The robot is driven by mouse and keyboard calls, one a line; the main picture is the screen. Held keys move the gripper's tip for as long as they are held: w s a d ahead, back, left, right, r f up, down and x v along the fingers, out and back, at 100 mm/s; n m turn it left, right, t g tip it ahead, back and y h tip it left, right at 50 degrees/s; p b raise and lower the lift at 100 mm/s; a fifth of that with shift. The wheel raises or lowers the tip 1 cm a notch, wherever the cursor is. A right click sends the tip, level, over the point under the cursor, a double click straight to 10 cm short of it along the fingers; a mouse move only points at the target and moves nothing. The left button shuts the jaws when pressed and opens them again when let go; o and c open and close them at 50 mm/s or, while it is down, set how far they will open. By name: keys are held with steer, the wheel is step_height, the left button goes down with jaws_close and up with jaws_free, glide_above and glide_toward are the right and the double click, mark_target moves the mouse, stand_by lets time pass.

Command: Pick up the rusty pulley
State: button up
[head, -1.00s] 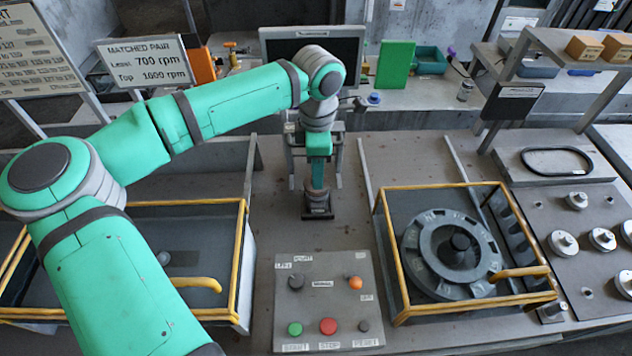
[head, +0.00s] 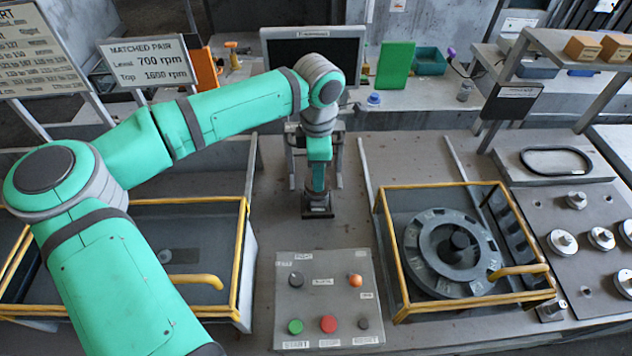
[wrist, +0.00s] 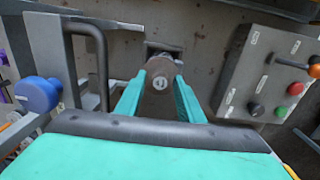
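The rusty pulley (wrist: 159,81) is a small brown round part with a pale grey hub. It sits on a dark stand on the bench, low in front of the monitor. My gripper (head: 317,194) is directly above it, pointing down. In the wrist view, my two green fingers (wrist: 160,88) stand apart, one on each side of the pulley, with what looks like a narrow gap. In the head view my gripper hides most of the pulley.
A control box (head: 325,300) with knobs and buttons stands nearer, below the gripper. Yellow-railed bays flank it; the right one holds a grey slotted disc (head: 452,252). Metal pulleys (head: 601,238) stand on the far-right plate. A dark upright frame (head: 291,155) is close behind my gripper.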

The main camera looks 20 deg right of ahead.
steer(key=shift+s+a+f, duration=0.1)
steer(key=shift+s+f, duration=0.05)
steer(key=shift+f, duration=0.8)
steer(key=c, duration=0.4)
steer(key=shift+r, duration=0.65)
steer(key=shift+w+r, duration=0.2)
steer(key=shift+r, duration=0.15)
jaws_close()
steer(key=shift+r, duration=0.55)
steer(key=shift+r, duration=0.1)
